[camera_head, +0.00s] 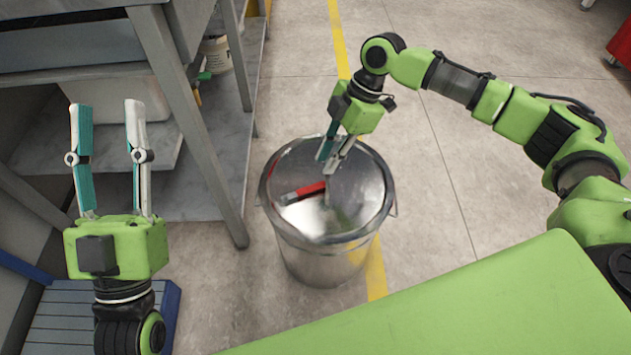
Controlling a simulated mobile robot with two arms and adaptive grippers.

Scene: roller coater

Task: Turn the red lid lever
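A round metal drum with a shiny lid (345,212) stands on the floor in the middle of the view. The red lid lever (304,192) lies across the top of the lid, with its red end toward the left. My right gripper (326,163) reaches down over the lid just above and right of the lever's red part. Its two fingers are slightly apart, and I see nothing between them. I cannot tell whether a fingertip touches the lid or the lever. My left gripper (104,108) is open and empty, pointing up at the left, away from the drum.
A metal workbench frame (200,125) with shelves stands at the left, close to the drum. A white bucket (216,54) and a pale bin (140,92) sit on it. A blue slatted platform (60,318) is at lower left. The floor right of the drum is clear.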

